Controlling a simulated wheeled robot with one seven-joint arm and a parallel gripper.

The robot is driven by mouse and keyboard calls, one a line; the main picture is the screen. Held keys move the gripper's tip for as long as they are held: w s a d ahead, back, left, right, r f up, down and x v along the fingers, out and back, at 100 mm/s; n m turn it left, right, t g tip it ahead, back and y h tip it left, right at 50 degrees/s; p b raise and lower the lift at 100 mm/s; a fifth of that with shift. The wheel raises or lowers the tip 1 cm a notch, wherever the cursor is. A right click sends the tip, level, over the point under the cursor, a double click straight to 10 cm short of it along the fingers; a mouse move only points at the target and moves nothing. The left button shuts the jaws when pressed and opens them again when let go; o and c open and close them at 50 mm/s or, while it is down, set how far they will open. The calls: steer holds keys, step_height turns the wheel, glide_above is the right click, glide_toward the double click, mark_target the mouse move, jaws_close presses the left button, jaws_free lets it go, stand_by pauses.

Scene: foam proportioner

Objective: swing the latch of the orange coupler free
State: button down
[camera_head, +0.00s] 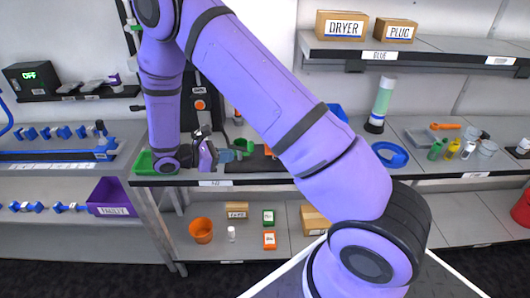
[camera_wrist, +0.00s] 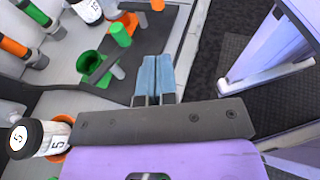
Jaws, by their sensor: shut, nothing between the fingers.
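My gripper (camera_wrist: 155,62) is shut and empty, its blue fingers pressed together above the front edge of the bench. It also shows in the head view (camera_head: 226,156), pointing right along the bench. In the wrist view an orange fitting (camera_wrist: 127,22) sits beyond the fingertips, a little left and apart from them; I take it for the orange coupler. A green fitting (camera_wrist: 88,64) with a green knob (camera_wrist: 120,34) lies nearer, left of the fingers. I cannot make out the orange coupler's latch.
A dark plate (camera_wrist: 140,78) carries the fittings. A dark-capped bottle (camera_wrist: 26,138) stands at the wrist view's left. A green bin (camera_head: 143,162) sits at the bench's left end.

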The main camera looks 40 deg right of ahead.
steer(key=shift+d, duration=0.15)
steer(key=r+x, duration=0.1)
steer(key=x, duration=1.2)
steer(key=shift+d, duration=0.5)
steer(key=shift+s, duration=0.1)
